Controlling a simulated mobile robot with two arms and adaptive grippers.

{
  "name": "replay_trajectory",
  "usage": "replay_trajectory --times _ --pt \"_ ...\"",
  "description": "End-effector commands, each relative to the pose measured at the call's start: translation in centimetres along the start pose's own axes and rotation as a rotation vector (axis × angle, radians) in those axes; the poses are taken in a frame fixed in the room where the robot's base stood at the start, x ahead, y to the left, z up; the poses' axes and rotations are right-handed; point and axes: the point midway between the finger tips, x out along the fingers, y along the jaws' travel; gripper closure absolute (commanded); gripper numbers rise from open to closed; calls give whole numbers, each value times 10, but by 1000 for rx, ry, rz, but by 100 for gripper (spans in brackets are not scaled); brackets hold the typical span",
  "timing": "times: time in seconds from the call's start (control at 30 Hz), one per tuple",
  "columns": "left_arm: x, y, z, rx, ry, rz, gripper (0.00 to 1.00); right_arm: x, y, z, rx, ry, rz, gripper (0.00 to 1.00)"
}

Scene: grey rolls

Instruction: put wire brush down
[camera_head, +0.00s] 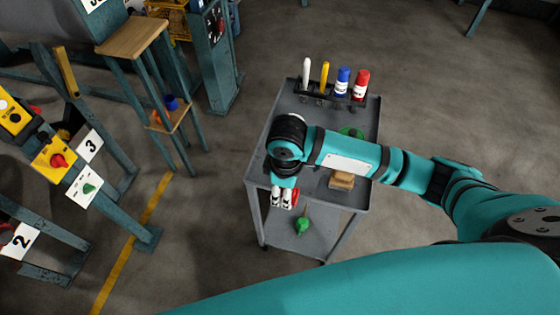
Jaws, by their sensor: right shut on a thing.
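My right gripper (283,198) points down at the front left edge of the grey cart (256,165). It is shut on the wire brush (294,198), of which only a small red part shows beside the fingers. The rest of the brush is hidden by the gripper, so its shape and tilt cannot be made out. Whether it touches the cart cannot be told. My left gripper is out of view.
A rack with white, yellow, blue and red items (344,80) stands at the cart's back. A wooden block (342,181) lies at its front right. A green object (303,224) is on the lower shelf. My forearm covers much of the cart top. Machines stand left.

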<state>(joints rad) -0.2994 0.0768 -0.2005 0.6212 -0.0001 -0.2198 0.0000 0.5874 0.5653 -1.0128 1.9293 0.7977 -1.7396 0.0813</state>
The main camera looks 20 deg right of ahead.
Motion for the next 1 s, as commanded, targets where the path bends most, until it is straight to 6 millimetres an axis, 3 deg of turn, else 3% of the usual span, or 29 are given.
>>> replay_trajectory --times 0.2,0.4,0.67,0.77,0.83,1.0 --pt "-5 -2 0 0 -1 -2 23 4 56 -23 4 0 1 87" --pt "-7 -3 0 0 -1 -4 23 8 88 -36 1 1 0 87" --pt "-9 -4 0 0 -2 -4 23 10 113 -46 3 1 0 87" --pt "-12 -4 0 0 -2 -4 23 30 109 -44 -1 -3 -3 87" --pt "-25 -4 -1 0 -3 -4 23 32 109 -44 0 -2 -4 87" --pt "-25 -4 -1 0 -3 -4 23 42 110 -45 -2 1 0 87"
